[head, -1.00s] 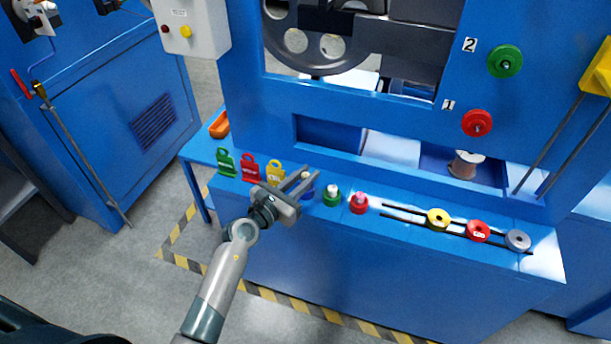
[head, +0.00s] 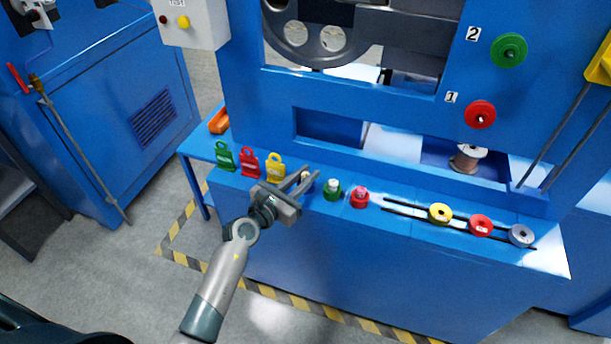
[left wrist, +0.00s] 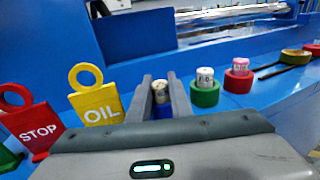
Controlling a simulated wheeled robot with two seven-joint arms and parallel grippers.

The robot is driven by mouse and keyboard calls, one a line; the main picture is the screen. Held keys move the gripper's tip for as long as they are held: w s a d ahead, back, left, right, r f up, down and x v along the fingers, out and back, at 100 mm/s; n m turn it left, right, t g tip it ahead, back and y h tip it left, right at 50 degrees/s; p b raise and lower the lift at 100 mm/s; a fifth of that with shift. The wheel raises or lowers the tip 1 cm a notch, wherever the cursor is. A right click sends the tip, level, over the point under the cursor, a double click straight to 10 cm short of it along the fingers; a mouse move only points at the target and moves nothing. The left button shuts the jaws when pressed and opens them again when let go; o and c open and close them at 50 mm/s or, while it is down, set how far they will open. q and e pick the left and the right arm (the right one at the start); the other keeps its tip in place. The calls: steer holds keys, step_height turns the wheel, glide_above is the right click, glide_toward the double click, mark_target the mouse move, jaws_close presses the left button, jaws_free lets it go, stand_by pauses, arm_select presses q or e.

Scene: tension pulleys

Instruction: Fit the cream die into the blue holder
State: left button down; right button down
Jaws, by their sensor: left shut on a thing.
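The cream die (left wrist: 161,92) is between the fingertips of my left gripper (left wrist: 160,85), which is shut on it. The blue holder (left wrist: 162,111) is directly below the die, between the fingers in the left wrist view. I cannot tell whether the die sits in the holder or just above it. In the head view my left gripper (head: 305,180) reaches over the blue ledge from the front, and its fingers partly hide the die and the holder. My right gripper is not in view.
To the right stand a green holder (head: 333,194) with a white die and a red holder (head: 359,202) with a pink die. To the left are a yellow OIL tag (left wrist: 97,103), a red STOP tag (left wrist: 36,126) and a green tag (head: 225,156). Several pulleys sit further right by slots.

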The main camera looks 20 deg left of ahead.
arm_select(q)
steer(key=shift+s+f, duration=0.1)
steer(key=shift+f, duration=0.35)
stand_by(0.3)
steer(key=c, duration=1.5)
jaws_free()
steer(key=shift+c, duration=0.2)
steer(key=shift+r, duration=0.2)
